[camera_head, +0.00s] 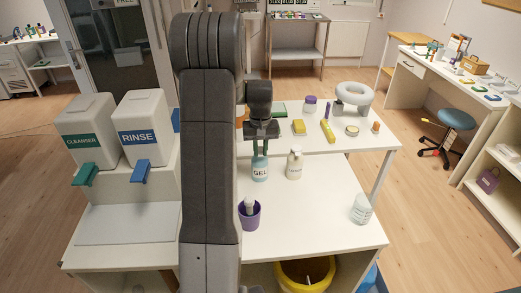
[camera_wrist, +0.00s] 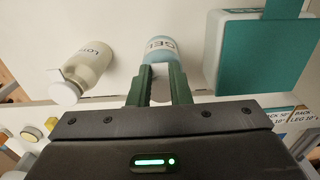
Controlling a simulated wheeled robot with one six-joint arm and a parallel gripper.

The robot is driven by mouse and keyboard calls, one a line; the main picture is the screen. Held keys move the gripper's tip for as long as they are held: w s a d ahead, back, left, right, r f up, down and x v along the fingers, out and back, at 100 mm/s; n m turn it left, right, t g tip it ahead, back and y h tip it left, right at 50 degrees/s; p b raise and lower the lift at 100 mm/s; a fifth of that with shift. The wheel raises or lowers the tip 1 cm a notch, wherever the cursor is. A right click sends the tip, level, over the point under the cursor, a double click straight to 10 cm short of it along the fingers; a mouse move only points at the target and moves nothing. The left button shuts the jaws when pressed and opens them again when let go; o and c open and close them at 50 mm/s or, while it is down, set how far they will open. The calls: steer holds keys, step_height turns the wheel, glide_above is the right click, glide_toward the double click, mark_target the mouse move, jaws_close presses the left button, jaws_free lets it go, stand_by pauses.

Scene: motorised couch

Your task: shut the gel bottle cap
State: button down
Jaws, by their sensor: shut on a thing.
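The light blue gel bottle (camera_head: 260,170), labelled GEL, stands upright on the white table, directly below my gripper (camera_head: 260,147). In the wrist view the gel bottle (camera_wrist: 161,50) is at top centre. My gripper's green fingers (camera_wrist: 160,88) are at the bottle's top end, one on each side of the pale gel bottle cap (camera_wrist: 161,92). The gripper is shut on this cap. The fingers and the gripper body hide much of the cap, so its exact angle cannot be told.
A cream lotion bottle (camera_head: 294,163) stands close to the right of the gel bottle. CLEANSER (camera_head: 88,131) and RINSE (camera_head: 142,130) dispensers stand at left. The table's right middle is clear, with a clear jar (camera_head: 361,209) near the edge.

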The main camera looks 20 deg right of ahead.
steer(key=shift+s+f+t+b, duration=0.15)
steer(key=shift+f+t+b, duration=0.25)
steer(key=shift+b, duration=0.9)
steer(key=shift+s, duration=0.1)
steer(key=shift+r, duration=0.1)
steer(key=c, duration=1.3)
jaws_free()
steer(key=r, duration=0.4)
steer(key=s+r, duration=0.1)
steer(key=r, duration=0.4)
steer(key=r+b, duration=0.1)
steer(key=r, duration=0.3)
steer(key=shift+s+a+r, duration=0.25)
steer(key=shift+s+r, duration=0.05)
steer(key=shift+r, duration=0.05)
